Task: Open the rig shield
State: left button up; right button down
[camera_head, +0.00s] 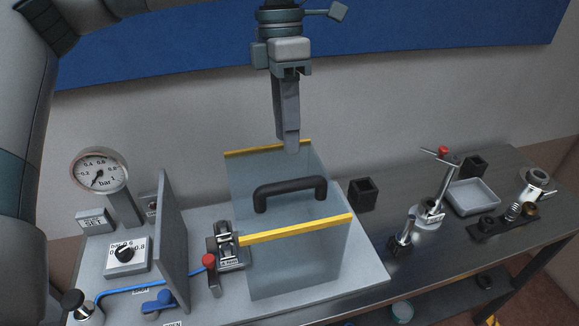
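The rig shield (292,262) is a see-through box with yellow top edges and a dark arched handle (290,191) on its top. It looks closed, standing on the pale base plate of the rig. My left gripper (291,148) hangs from above, pointing down, over the far yellow edge of the shield. It appears apart from the handle, which lies lower in the picture. Its fingers overlap in this view, so the gap between them is hidden. I see nothing held. My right gripper is out of view.
A gauge (99,170), a dial box (127,255) and an upright grey plate (172,240) stand left of the shield. A red-knobbed latch (210,262) sits at its left front. A stand (429,213), a tray (473,196) and small parts are at the right.

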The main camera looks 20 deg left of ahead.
aim_at(290, 181)
pick_arm(q)
jog(key=f+p, duration=0.1)
jog(key=f, duration=0.2)
jog(key=s+f, duration=0.1)
jog(key=f, duration=0.2)
jog(key=d+f+p, duration=0.1)
jog(key=f, duration=0.1)
jog(key=shift+s+f+p, duration=0.25)
jog(key=shift+f+p, duration=0.1)
jog(key=shift+f, duration=0.05)
jog(key=shift+c, duration=0.6)
grip_shut()
